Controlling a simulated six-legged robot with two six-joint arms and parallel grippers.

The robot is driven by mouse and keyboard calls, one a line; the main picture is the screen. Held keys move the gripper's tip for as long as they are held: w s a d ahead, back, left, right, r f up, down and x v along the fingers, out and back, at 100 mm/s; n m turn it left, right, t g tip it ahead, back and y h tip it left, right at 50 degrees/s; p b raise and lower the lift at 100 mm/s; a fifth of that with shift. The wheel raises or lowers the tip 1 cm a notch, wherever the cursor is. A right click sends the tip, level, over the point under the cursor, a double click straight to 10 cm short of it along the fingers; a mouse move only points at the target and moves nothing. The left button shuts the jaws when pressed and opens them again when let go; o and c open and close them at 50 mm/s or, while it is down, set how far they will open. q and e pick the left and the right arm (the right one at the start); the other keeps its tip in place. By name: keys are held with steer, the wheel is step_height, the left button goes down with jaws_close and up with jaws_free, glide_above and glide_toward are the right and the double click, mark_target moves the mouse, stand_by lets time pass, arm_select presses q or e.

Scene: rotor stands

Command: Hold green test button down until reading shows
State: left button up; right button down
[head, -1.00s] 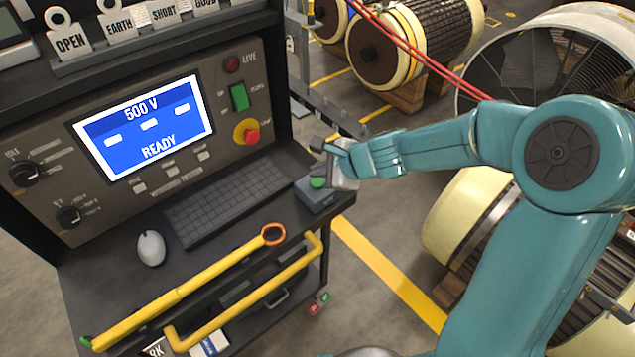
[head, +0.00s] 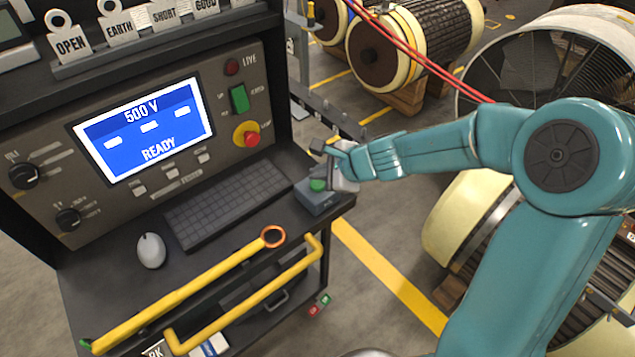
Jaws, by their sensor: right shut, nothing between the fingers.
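The green test button (head: 317,185) sits on top of a small grey box (head: 318,202) at the right front corner of the console shelf. My right gripper (head: 328,178) is shut and empty, close beside and over the button. It hides part of the button, and I cannot tell whether the tips touch it. The screen (head: 147,128) on the panel reads "500 V" and "READY", with three dashes between. My left gripper is not in view.
A keyboard (head: 226,204) and a white mouse (head: 151,250) lie on the shelf. A yellow rod with an orange ring (head: 190,290) lies along its front edge. A red knob (head: 251,138) and a green switch (head: 240,98) are on the panel. Large rotors stand behind and right.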

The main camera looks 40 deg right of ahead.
mark_target(320, 186)
steer(key=shift+f, duration=0.1)
stand_by(0.7)
steer(key=shift+f+b, duration=0.35)
steer(key=shift+b, duration=0.15)
steer(key=shift+f+b, duration=0.4)
stand_by(0.5)
stand_by(4.0)
steer(key=shift+r+p, duration=0.8)
steer(key=shift+r, duration=0.05)
step_height(320, 186, up, 5)
steer(key=p, duration=0.5)
steer(key=shift+r, duration=0.1)
